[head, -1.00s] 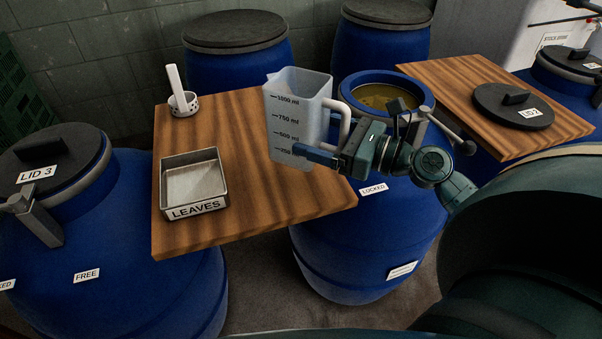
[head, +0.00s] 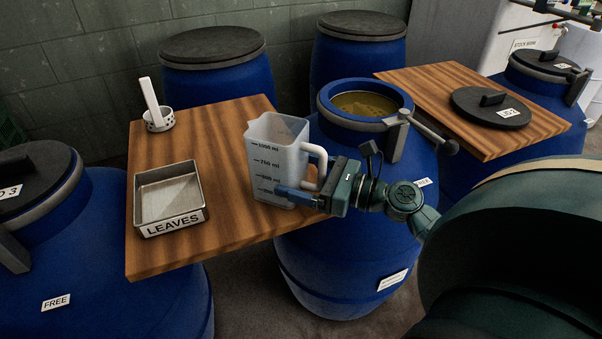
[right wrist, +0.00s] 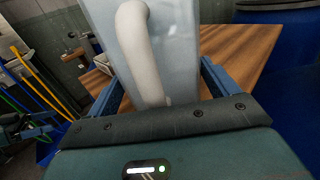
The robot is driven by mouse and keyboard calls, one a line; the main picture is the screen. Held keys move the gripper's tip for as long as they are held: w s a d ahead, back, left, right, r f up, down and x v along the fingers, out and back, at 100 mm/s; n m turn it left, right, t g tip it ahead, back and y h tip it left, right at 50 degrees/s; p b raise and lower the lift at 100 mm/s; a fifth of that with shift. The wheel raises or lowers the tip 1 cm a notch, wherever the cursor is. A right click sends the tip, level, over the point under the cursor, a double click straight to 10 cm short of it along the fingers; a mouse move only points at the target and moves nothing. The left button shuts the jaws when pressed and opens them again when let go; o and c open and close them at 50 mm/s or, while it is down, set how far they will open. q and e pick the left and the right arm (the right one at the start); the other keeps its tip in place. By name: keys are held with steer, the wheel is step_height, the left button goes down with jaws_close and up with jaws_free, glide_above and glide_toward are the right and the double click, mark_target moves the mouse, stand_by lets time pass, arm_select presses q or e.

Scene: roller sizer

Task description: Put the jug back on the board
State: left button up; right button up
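The jug (head: 280,158) is a translucent measuring jug with ml marks and a white handle, upright at the right part of the near wooden board (head: 215,235). Its base is at or just above the board; I cannot tell whether it touches. My right gripper (head: 296,198) comes from the right and is shut on the jug low on its body, the fingers on either side. In the right wrist view the jug (right wrist: 182,60) stands between the blue fingers, its handle towards the camera. My left gripper is not in view.
An open blue drum (head: 345,262) of brownish liquid is at the right, with a clamp lever (head: 435,137). A second board (head: 425,85) carries a dark lid (head: 490,107).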

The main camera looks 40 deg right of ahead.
steer(key=shift+o, duration=1.3)
steer(key=shift+r, duration=0.15)
steer(key=shift+s+d, duration=0.2)
steer(key=shift+s, duration=0.05)
arm_select(q)
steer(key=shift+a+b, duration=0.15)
steer(key=shift+b, duration=0.2)
arm_select(e)
steer(key=v, duration=1.1)
steer(key=shift+s, duration=0.25)
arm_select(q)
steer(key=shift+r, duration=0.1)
arm_select(e)
steer(key=shift+r, duration=0.1)
